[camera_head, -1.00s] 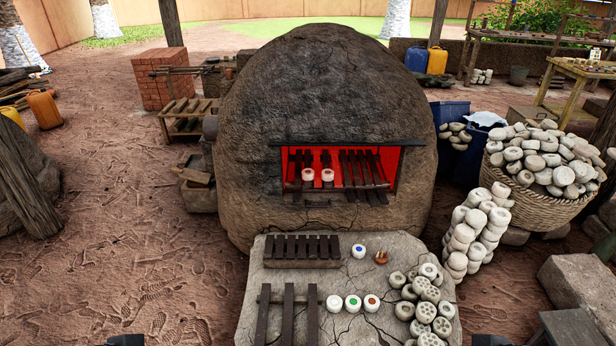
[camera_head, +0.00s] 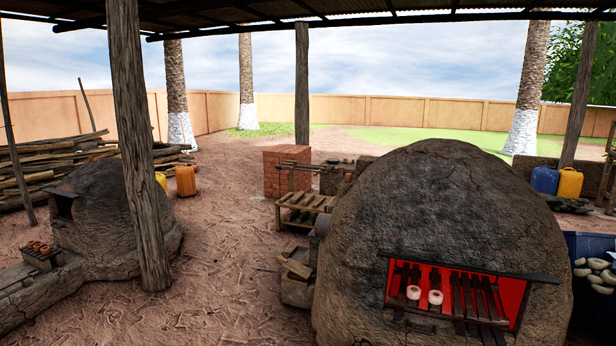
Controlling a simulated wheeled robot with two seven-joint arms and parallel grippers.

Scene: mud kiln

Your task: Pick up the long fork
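Thin dark long-handled tools (camera_head: 300,164) lie roughly level by the red brick stack, at the middle of the view behind the kiln. One of them may be the long fork, but they are too small to tell apart. Neither of my grippers shows in this view, so their state is hidden.
The domed mud kiln (camera_head: 435,225) fills the right, with two pale rings (camera_head: 413,292) in its glowing opening. A wooden rack (camera_head: 304,208) stands left of it, before the brick stack (camera_head: 284,172). A post (camera_head: 137,150) and smaller kiln (camera_head: 112,220) stand left. Bare ground lies between.

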